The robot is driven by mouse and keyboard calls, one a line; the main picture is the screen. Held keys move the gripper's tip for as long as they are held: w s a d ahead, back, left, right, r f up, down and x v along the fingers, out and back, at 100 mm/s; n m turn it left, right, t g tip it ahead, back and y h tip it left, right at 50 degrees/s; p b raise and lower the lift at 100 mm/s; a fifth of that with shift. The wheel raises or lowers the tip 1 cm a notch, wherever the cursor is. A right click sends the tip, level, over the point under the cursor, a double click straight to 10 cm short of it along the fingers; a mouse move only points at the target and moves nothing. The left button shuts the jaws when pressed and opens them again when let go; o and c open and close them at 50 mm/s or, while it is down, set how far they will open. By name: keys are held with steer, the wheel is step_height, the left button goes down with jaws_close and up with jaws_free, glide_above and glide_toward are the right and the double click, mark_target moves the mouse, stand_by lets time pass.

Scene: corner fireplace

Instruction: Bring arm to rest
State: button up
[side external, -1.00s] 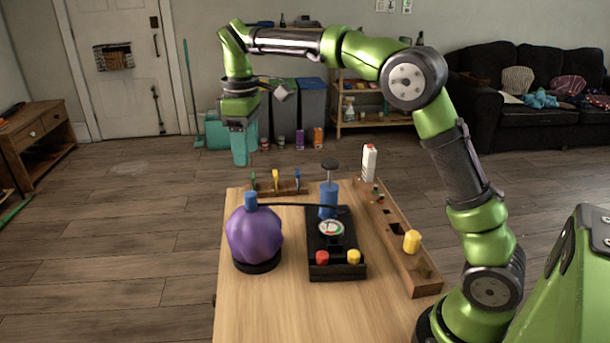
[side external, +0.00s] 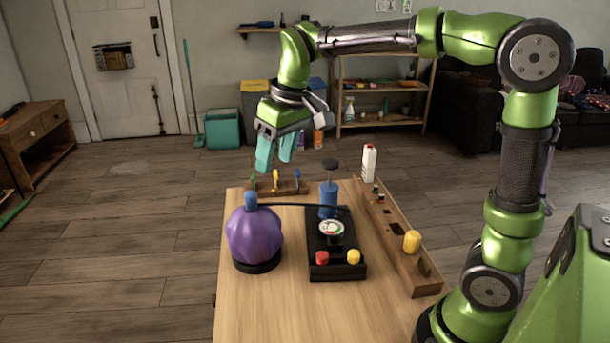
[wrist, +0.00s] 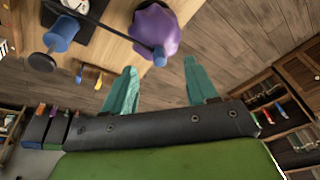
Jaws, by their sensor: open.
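My gripper (side external: 276,152) is raised above the far left edge of the table, with its two teal fingers pointing down. In the wrist view the fingers (wrist: 160,92) are apart with only floor between them, so it is open and empty. The arm reaches up and over the right side of the table. Nothing touches the gripper.
Air around the gripper is clear.

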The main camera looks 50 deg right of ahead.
steer(key=s+f+m+t+y, duration=0.1)
steer(key=s+f+m+t, duration=0.2)
steer(key=s, duration=1.3)
steer(key=shift+a+m+t, duration=0.3)
steer(key=shift+m+t, duration=0.2)
steer(key=shift+t, duration=0.2)
